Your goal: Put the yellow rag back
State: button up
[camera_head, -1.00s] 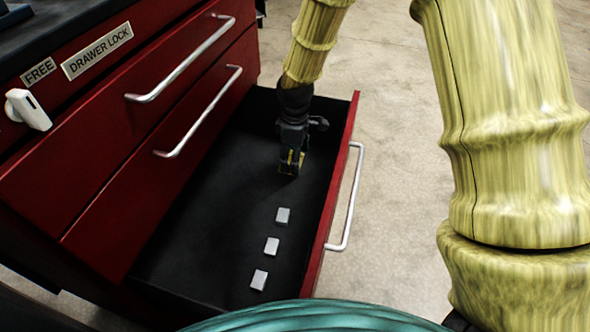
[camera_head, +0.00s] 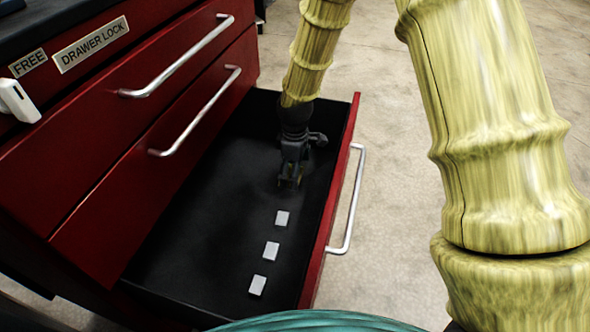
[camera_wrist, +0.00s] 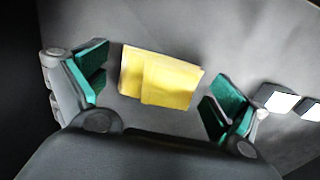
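The yellow rag (camera_wrist: 165,78) is a small folded cloth. In the wrist view it appears to lie on the dark floor of the open drawer (camera_head: 200,205). My gripper (camera_head: 290,182) points down into the far part of that drawer. In the wrist view my gripper (camera_wrist: 160,84) is open, with green finger pads left and right of the rag and a gap on each side. In the head view the rag is almost wholly hidden by my gripper; I cannot tell how high the fingertips are above the floor.
Several small white blocks, including one in the middle (camera_head: 271,250), lie in a row nearer the camera. The drawer's red front (camera_head: 330,210) with its silver handle (camera_head: 347,215) is close on the right. Two shut drawers (camera_head: 150,130) rise on the left.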

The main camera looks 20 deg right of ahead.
dwell(0.3)
notch_tip(320, 180, up, 12)
jog(key=p, duration=0.5)
jog(key=shift+r+p, duration=0.15)
jog(key=shift+p, duration=0.25)
